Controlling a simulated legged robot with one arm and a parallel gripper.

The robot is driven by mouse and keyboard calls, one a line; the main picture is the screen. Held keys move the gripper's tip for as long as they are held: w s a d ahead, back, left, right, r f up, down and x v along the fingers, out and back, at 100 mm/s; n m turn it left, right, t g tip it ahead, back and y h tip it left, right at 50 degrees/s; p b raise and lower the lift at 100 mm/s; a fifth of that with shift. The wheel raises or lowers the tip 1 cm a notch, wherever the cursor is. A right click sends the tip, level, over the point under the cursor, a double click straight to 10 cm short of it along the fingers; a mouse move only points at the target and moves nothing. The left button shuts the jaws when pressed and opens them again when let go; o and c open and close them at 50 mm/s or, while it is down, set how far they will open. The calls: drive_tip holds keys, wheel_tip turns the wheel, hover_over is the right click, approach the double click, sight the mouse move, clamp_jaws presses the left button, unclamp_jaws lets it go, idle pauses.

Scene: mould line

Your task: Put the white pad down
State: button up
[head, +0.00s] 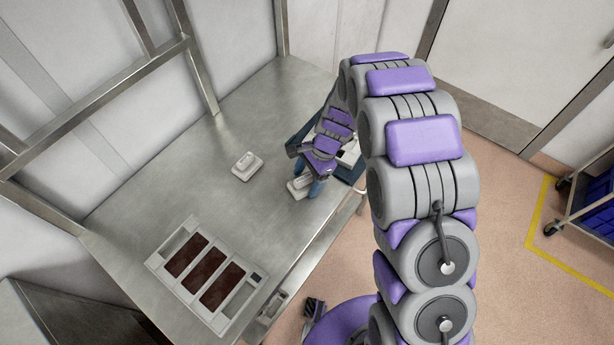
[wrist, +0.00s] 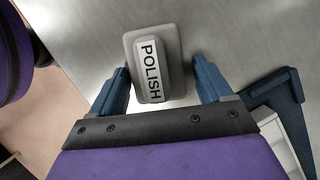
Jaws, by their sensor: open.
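A pale pad labelled POLISH (wrist: 172,45) lies flat on the steel table between my open gripper's (wrist: 160,72) two blue fingers. A small gap shows on its right side; on its left the finger is very close, and I cannot tell if it touches. In the head view this pad (head: 297,190) is partly hidden under my gripper (head: 305,186), near the table's right edge. A second whitish pad (head: 247,165) lies apart, to the left on the table. The label on that one is too small to read.
A dark blue tray (head: 354,180) with white items stands right beside my gripper; it also shows in the wrist view (wrist: 276,85). A pale mould with brown-filled cavities (head: 168,267) lies at the table's front. The table (head: 170,165) is clear around the second pad.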

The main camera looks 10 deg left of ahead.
drive_tip(key=p+v, duration=0.2)
drive_tip(key=v, duration=1)
drive_tip(key=s+d+r+n+h, duration=0.1)
drive_tip(key=s+d+r+n, duration=0.3)
drive_tip(key=s+d+r, duration=0.8)
drive_tip(key=s+d+r+n+h, duration=0.1)
drive_tip(key=s+d+n, duration=0.1)
drive_tip(key=s+d, duration=0.3)
drive_tip(key=s+d+r+n+t+h, duration=0.1)
drive_tip(key=s+d, duration=0.4)
drive_tip(key=s, duration=0.9)
drive_tip(key=shift+d+r+n, duration=0.2)
drive_tip(key=shift+r+n, duration=0.45)
drive_tip(key=shift+n, duration=0.35)
